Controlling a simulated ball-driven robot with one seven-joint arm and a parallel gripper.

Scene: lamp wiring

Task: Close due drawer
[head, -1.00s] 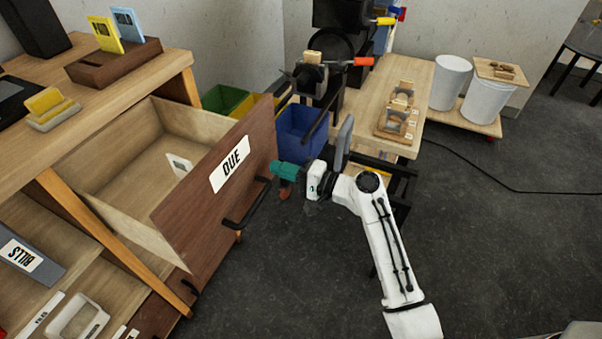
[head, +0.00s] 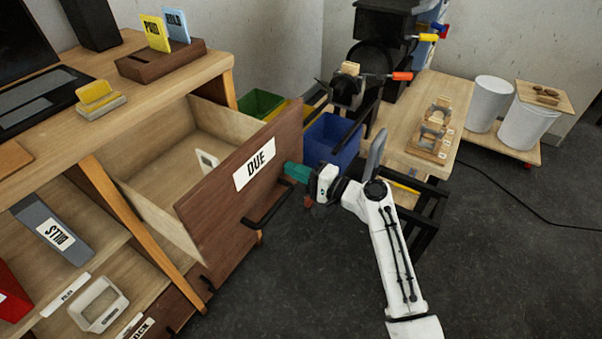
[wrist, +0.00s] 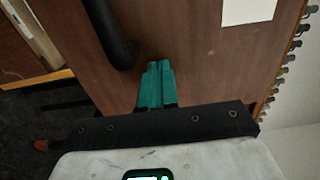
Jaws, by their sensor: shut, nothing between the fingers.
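The due drawer (head: 225,215) is pulled out from the desk, its brown front facing right and bearing a white "DUE" label (head: 254,165). A black bar handle (head: 270,210) is fixed on the front below the label. Inside the drawer lies a white card (head: 206,159). My gripper (head: 290,170) has teal fingers that are shut and empty, at the drawer front just right of the label. In the wrist view the teal fingertips (wrist: 155,68) point at the brown front (wrist: 190,50), beside the black handle (wrist: 112,35). Whether they touch it I cannot tell.
The desk top (head: 120,90) holds a card holder (head: 160,62) and a laptop. Open shelves below hold a "BILLS" binder (head: 52,232). A blue bin (head: 333,140) and a wooden bench (head: 425,110) stand behind my arm. The floor in front is clear.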

